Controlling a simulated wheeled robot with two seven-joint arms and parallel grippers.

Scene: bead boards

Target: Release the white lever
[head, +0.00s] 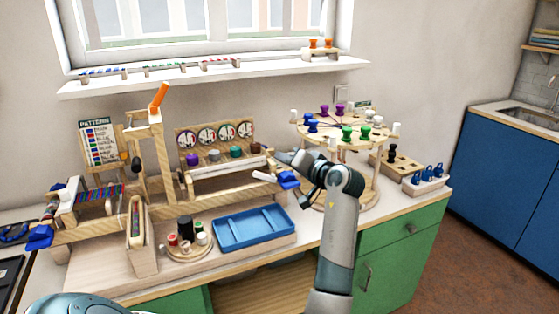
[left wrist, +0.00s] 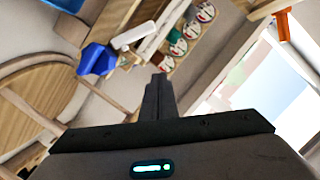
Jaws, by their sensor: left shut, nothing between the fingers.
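A short white lever (head: 265,177) sticks out at the right end of the wooden bead frame, beside a blue knob (head: 289,180). The white lever also shows in the left wrist view (left wrist: 133,35), with the blue knob (left wrist: 97,60) to its lower left. My left gripper (head: 284,157) is just above and beyond the lever and knob in the head view, apart from the lever. Its fingers (left wrist: 158,80) are together and empty in the left wrist view. My right gripper is not in view.
A round wooden stand with coloured pegs (head: 345,136) is close to the right of my left gripper. A blue tray (head: 254,229) lies in front of the frame. An upright post with an orange handle (head: 158,98) stands to the left. A window ledge runs behind.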

